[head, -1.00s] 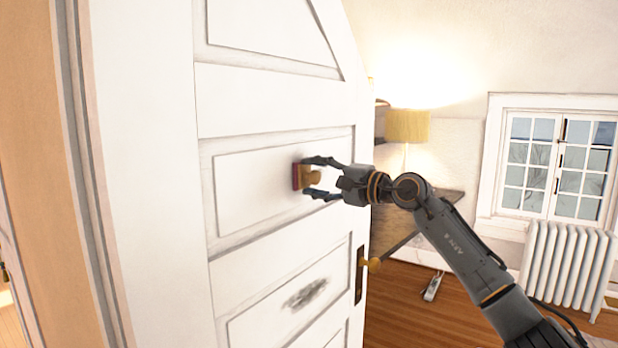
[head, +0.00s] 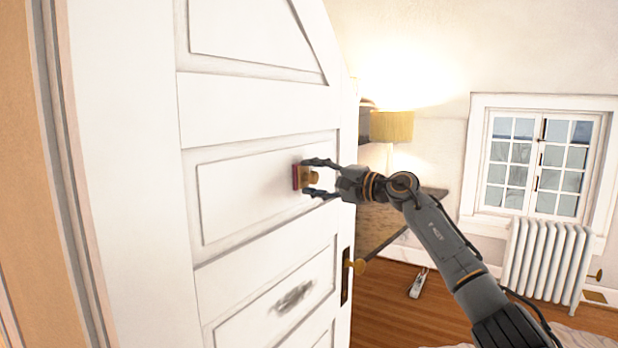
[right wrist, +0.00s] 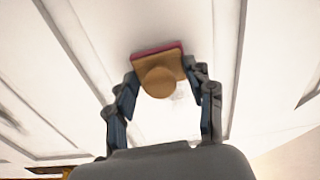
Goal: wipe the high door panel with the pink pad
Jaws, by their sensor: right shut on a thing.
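The pink pad (head: 296,177) is a small block with a pink face, a tan back and a round knob. The pad's pink side faces the white door, at the right part of the upper rectangular panel (head: 235,195). It looks to be at or very near the surface; I cannot tell if it presses. In the right wrist view the pad's tan back (right wrist: 150,64) and knob sit between the fingers, with a faint grey mark beside the knob. My left gripper is not in view.
Behind are a lamp (head: 392,126), a radiator (head: 545,258) and a window (head: 538,165).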

